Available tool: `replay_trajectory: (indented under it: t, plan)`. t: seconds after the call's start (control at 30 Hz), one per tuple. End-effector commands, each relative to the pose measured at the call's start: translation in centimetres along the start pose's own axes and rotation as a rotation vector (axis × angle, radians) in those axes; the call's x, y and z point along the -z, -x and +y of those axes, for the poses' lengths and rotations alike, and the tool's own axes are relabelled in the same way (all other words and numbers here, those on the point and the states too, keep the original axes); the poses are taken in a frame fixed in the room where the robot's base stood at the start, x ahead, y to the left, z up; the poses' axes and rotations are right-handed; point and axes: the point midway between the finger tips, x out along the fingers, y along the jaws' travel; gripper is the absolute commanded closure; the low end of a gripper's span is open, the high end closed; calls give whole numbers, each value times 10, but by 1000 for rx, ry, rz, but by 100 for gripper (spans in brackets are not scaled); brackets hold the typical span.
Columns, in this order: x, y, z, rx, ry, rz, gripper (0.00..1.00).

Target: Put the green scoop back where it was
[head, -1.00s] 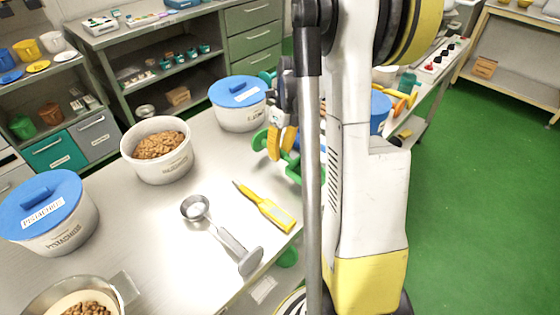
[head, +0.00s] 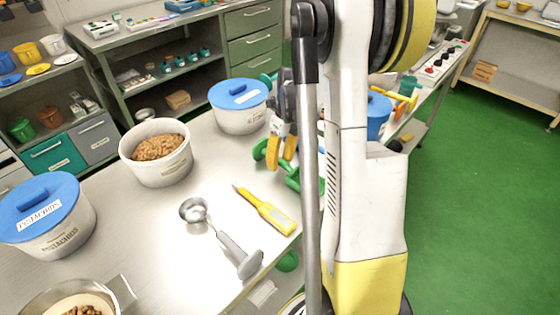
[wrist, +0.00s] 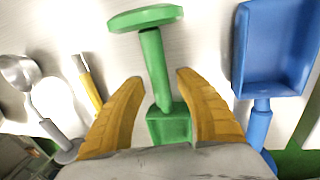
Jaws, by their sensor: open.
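The green scoop lies on the steel table. In the wrist view its round handle end (wrist: 145,18) points away from me, and its shaft and boxy green part sit between my fingers. My gripper (wrist: 161,78) is open, with one yellow finger on each side of the shaft and gaps visible. In the head view my gripper (head: 280,160) is low over the table's right edge, partly hidden by my arm, with green parts (head: 305,183) around it. A blue scoop (wrist: 275,50) lies to the right in the wrist view.
A yellow tool (head: 265,208) and a grey metal scoop (head: 225,240) lie left of my gripper. A white tub of brown pieces (head: 157,170) and blue-lidded pots (head: 240,118) stand behind. A pistachio pot (head: 45,230) is at left. The green floor is clear at right.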

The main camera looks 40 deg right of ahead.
Motion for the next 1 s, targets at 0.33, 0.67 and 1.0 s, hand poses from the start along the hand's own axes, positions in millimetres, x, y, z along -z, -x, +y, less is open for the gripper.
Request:
replay_trajectory:
  t: [0.33, 0.67, 1.0]
  plan:
    - [0, 76, 1, 0, -1, 0, 60]
    - [0, 119, 3, 4, 19, -2, 60]
    - [2, 157, 131, 239, 1060, -54, 60]
